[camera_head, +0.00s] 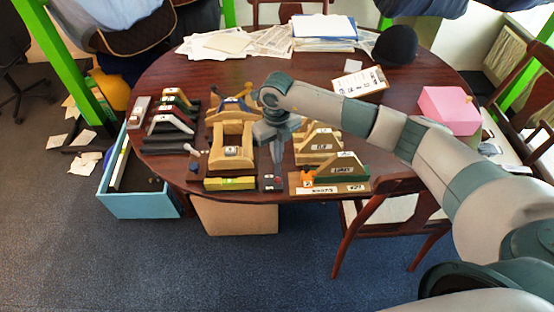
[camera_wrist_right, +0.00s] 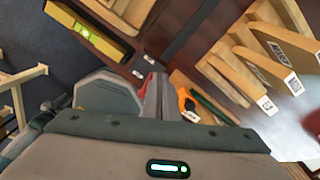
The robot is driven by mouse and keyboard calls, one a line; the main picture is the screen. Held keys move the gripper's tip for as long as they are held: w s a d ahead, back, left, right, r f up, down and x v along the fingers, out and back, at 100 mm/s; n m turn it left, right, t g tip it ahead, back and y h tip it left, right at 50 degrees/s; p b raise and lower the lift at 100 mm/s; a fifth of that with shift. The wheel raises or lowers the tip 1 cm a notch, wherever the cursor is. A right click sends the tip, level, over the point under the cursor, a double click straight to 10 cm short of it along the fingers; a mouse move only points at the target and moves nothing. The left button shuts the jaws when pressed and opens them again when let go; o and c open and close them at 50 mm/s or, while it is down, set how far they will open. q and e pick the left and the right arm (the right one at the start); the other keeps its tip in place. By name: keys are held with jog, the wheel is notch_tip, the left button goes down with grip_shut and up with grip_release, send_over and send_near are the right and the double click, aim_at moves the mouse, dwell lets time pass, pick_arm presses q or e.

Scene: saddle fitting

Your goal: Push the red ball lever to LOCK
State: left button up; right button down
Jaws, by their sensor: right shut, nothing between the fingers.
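My right gripper (camera_head: 277,160) points down over the front middle of the round table, with its fingers closed together. In the right wrist view the closed fingers (camera_wrist_right: 157,95) show in the middle. A small red part (camera_wrist_right: 149,82), which may be the red ball of the lever, shows right beside the fingertips. The fingers partly hide it, and I cannot tell whether they touch it. In the head view a dark plate with a small white label (camera_head: 271,184) lies just below the gripper. I cannot read LOCK anywhere. My left gripper is not in view.
A wooden saddle frame (camera_head: 231,146) and a yellow level (camera_head: 230,183) stand left of the gripper. An orange piece (camera_head: 307,178) and wooden wedge-shaped pieces (camera_head: 319,140) stand close on its right. A pink box (camera_head: 449,110) is at the table's right.

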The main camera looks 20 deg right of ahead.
jog(key=shift+r+p, duration=0.55)
jog(key=shift+r, duration=0.8)
